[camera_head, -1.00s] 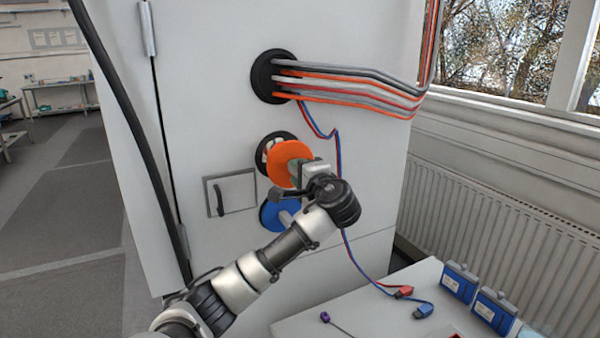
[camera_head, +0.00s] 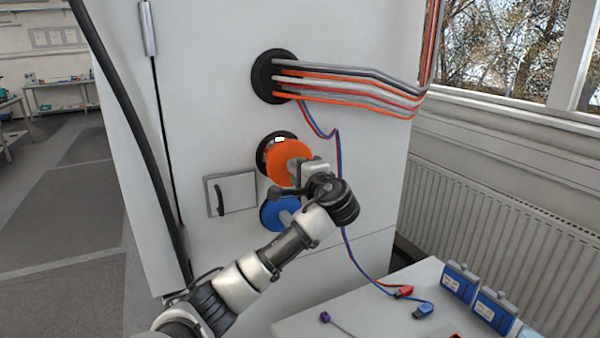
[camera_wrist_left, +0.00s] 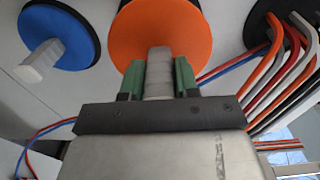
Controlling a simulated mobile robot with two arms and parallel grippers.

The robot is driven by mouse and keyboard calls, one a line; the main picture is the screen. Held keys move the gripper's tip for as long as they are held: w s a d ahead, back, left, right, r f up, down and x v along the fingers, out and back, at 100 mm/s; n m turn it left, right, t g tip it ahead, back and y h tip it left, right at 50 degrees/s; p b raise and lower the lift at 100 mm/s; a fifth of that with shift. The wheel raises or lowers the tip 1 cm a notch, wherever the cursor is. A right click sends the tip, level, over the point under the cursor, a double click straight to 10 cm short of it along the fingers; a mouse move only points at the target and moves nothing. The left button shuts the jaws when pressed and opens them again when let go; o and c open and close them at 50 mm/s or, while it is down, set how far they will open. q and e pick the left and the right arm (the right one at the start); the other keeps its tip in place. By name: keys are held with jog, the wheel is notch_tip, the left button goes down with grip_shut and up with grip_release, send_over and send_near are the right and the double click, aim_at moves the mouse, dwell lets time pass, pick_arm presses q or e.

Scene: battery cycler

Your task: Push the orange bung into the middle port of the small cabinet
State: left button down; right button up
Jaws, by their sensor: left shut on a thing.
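The orange bung (camera_head: 289,163) is a disc with a grey grip, held by my left gripper (camera_head: 313,172) in front of the middle port (camera_head: 264,146) of the white cabinet (camera_head: 215,110). The port's black ring shows behind the disc at its upper left; the rest is hidden. In the left wrist view the fingers (camera_wrist_left: 158,80) are shut on the grey grip, with the orange disc (camera_wrist_left: 160,35) beyond. I cannot tell whether the bung touches the port. My right gripper is not in view.
A blue bung (camera_head: 279,214) sits in the port below. Several cables (camera_head: 345,82) leave the upper port (camera_head: 268,76), and a thin red and blue pair (camera_head: 340,180) hangs just right of my gripper. A table (camera_head: 370,305) with blue boxes (camera_head: 460,282) stands at lower right.

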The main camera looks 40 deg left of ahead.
pick_arm(q)
jog(key=shift+w+a+r, duration=0.1)
jog(key=shift+w+a, duration=0.15)
jog(key=shift+a, duration=0.35)
dwell(1.2)
jog(key=shift+x, duration=2.4)
dwell(1.3)
grip_release()
dwell(0.5)
jog(key=shift+d, duration=0.15)
jog(key=p+v, duration=0.2)
jog(key=v, duration=0.9)
jog(key=shift+p, duration=0.3)
dwell(0.9)
